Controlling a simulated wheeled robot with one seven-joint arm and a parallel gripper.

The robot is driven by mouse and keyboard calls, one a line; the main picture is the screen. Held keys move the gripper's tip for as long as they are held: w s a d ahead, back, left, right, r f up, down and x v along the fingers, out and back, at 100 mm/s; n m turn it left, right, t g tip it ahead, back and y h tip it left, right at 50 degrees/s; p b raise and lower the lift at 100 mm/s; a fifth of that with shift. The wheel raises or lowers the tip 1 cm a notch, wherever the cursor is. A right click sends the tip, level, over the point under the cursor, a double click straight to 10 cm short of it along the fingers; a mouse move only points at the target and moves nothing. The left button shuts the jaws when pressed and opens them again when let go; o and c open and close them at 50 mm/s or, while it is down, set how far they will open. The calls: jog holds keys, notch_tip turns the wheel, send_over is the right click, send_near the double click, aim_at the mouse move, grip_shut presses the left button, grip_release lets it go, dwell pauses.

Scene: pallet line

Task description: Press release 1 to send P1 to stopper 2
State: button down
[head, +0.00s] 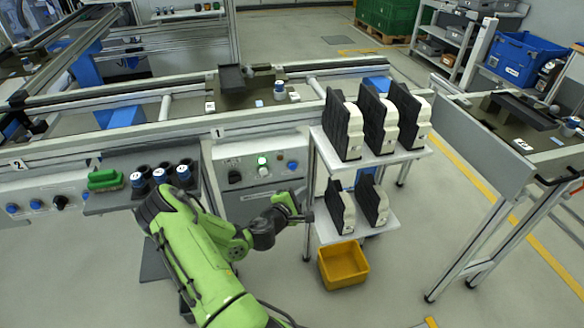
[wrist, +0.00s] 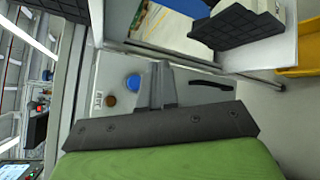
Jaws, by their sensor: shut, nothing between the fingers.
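The station 1 panel (head: 230,150) is below the rail, under a "1" label (head: 217,132). It carries a lit green button (head: 263,160), a blue button (head: 293,166) and a black knob (head: 235,176). My gripper (head: 306,217) is low in front of the panel's right side, beside the shelf rack. In the wrist view my shut, empty fingers (wrist: 158,85) point toward the panel, beside a blue button (wrist: 133,82) and a brownish button (wrist: 110,100). Contact is not visible. A dark carrier (head: 233,80) sits on the line above the panel; I cannot read a P1 mark.
A rack shelf (head: 378,154) with several black-and-white parts stands right of the panel. A yellow bin (head: 343,265) is on the floor below; it also shows in the wrist view (wrist: 300,58). A tray with dark cups (head: 122,160) is left of the panel.

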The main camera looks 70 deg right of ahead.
aim_at(293, 166)
jog(key=w+d+p, duration=0.1)
jog(key=w+d, duration=0.3)
jog(key=d, duration=0.3)
jog(key=shift+p, duration=0.35)
dwell(1.6)
jog(key=shift+w+d, duration=0.25)
jog(key=shift+d, duration=0.05)
jog(key=shift+w+d, duration=0.25)
jog(key=shift+d, duration=0.15)
dwell(1.0)
jog(key=shift+s+a, duration=0.45)
jog(key=shift+a, duration=0.3)
